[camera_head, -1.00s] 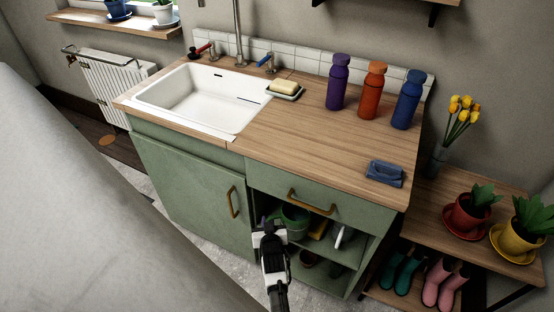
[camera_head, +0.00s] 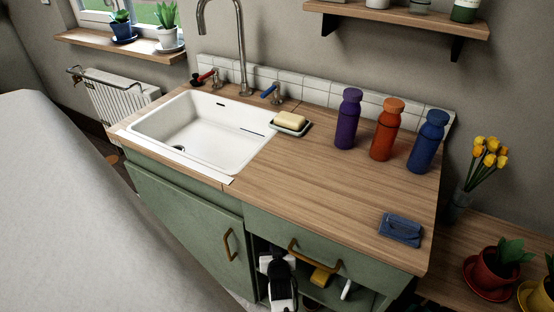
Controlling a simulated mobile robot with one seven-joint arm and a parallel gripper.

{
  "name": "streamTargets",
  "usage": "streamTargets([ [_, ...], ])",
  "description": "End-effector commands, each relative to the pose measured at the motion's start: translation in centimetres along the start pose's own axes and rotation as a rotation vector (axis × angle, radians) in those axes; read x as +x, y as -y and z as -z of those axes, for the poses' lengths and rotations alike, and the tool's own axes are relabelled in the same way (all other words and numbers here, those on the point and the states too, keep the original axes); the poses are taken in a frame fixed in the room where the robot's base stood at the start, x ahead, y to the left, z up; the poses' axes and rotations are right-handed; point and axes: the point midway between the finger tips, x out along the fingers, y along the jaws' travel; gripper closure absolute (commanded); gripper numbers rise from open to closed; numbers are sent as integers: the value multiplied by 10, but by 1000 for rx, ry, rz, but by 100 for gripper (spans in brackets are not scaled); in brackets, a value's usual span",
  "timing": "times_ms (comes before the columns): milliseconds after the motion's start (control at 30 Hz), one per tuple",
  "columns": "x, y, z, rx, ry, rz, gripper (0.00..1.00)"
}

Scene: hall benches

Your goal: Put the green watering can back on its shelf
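I cannot make out the green watering can now; my gripper and the worktop edge cover much of the cabinet's opening. My gripper (camera_head: 278,262), white and black, is low in the picture at the left side of the open shelf compartment (camera_head: 318,295) under the drawer. It is seen from behind, so its fingertips are hidden. I cannot tell whether it is open, shut or holding anything. A yellow item (camera_head: 320,277) and a white item (camera_head: 346,289) show inside the compartment, right of the gripper.
The drawer handle (camera_head: 315,256) sticks out close by my gripper. The wooden worktop (camera_head: 310,185) bears a soap dish, a blue cloth (camera_head: 400,229) and purple, orange and blue bottles. A wall shelf (camera_head: 400,18) hangs above. Potted plants (camera_head: 490,275) stand at the right.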

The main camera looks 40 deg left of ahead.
Motion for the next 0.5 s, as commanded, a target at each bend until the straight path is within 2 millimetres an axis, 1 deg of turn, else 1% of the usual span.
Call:
streamTargets([
  [33, 1, 2, -16, -2, 1, 2, 100],
  [100, 0, 2, -22, -3, 0, 3, 100],
  [367, -1, 2, -21, -3, -2, 3, 100],
  [500, 0, 2, -25, -3, -1, 3, 100],
])
